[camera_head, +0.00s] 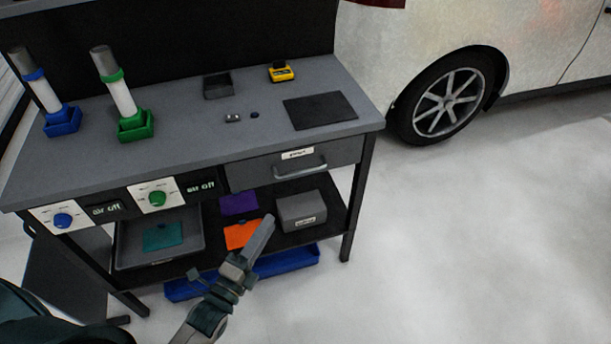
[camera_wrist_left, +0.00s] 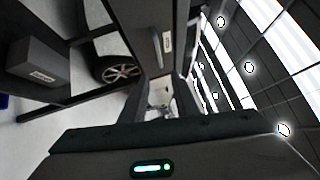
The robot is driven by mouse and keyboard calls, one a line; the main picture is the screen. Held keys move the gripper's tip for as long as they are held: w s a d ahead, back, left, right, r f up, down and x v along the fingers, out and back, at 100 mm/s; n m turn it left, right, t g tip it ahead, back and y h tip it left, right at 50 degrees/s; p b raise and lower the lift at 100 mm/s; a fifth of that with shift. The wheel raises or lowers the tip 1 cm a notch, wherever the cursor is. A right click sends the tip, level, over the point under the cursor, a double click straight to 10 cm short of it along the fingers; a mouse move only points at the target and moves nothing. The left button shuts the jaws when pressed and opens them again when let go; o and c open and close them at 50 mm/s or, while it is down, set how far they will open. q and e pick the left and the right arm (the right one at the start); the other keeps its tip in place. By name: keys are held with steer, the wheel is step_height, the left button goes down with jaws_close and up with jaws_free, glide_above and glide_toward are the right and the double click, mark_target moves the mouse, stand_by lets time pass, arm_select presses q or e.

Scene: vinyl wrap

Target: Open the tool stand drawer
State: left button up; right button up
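The tool stand (camera_head: 215,135) is a grey-topped bench with dark legs and a lower shelf. Its grey drawer (camera_head: 345,153) sits under the right part of the top and looks shut. The drawer carries a white label and a grey bar handle (camera_head: 300,168). The drawer handle also shows near the top of the left wrist view (camera_wrist_left: 157,42). My left gripper (camera_head: 266,222) is below and left of the handle in the head view, apart from it. In the left wrist view its two fingers (camera_wrist_left: 160,100) stand apart with nothing visibly held. My right gripper is out of view.
Left of the drawer are two dial panels with blue (camera_head: 63,220) and green (camera_head: 157,198) knobs. A grey box (camera_head: 301,210) and tray (camera_head: 160,258) sit on the lower shelf. A blue tray (camera_head: 290,263) lies beneath. A car wheel (camera_head: 445,103) stands behind right; right floor is clear.

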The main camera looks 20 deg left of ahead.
arm_select(q)
steer(key=shift+w, duration=0.1)
